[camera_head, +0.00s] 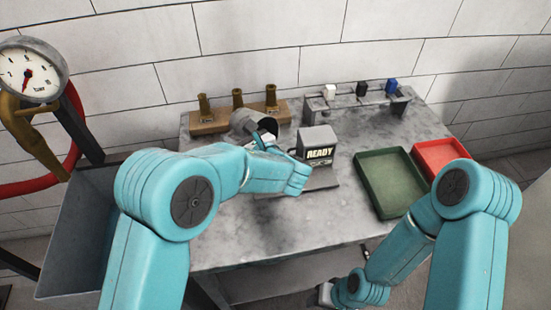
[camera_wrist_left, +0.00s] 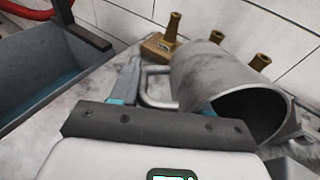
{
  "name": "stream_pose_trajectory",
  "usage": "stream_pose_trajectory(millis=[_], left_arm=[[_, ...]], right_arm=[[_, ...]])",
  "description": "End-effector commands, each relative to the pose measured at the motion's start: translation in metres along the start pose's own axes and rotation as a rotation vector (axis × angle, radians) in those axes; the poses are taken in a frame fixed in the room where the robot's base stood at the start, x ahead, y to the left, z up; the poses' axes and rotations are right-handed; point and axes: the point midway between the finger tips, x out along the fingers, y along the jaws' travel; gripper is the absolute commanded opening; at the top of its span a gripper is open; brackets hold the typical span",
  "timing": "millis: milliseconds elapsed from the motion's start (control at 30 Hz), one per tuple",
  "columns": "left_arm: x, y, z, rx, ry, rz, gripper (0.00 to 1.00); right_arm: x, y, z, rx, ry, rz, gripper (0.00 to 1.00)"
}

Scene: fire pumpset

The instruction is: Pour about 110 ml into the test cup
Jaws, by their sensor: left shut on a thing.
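A grey metal jug (camera_head: 250,121) is at the back of the table, in front of the brass nozzles. In the left wrist view the jug (camera_wrist_left: 205,75) lies strongly tilted, its dark mouth facing lower right. My left gripper (camera_head: 262,141) is shut on the jug's handle (camera_wrist_left: 150,90). A grey box reading "READY" (camera_head: 318,142) stands just right of the jug on a flat base. I cannot make out the test cup; my left arm covers part of that area. My right gripper (camera_head: 325,294) is low at the bottom, below the table's front edge, and its jaws are unclear.
Several brass nozzles stand on a wooden block (camera_head: 210,126). A rack (camera_head: 355,106) holds white, black and blue pieces. A green tray (camera_head: 388,181) and a red tray (camera_head: 440,156) lie at right. A grey tank (camera_head: 62,245) stands left of the table. The table's front middle is clear.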

Motion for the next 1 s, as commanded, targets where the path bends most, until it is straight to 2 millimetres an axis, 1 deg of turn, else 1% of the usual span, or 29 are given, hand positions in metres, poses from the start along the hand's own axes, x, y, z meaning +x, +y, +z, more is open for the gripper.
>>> stream_pose_trajectory(millis=[1000], left_arm=[[-0.010,0.000,0.003,0.000,-0.097,-0.001,0.00]], right_arm=[[0.020,0.007,0.000,0.000,0.000,0.000,0.43]])
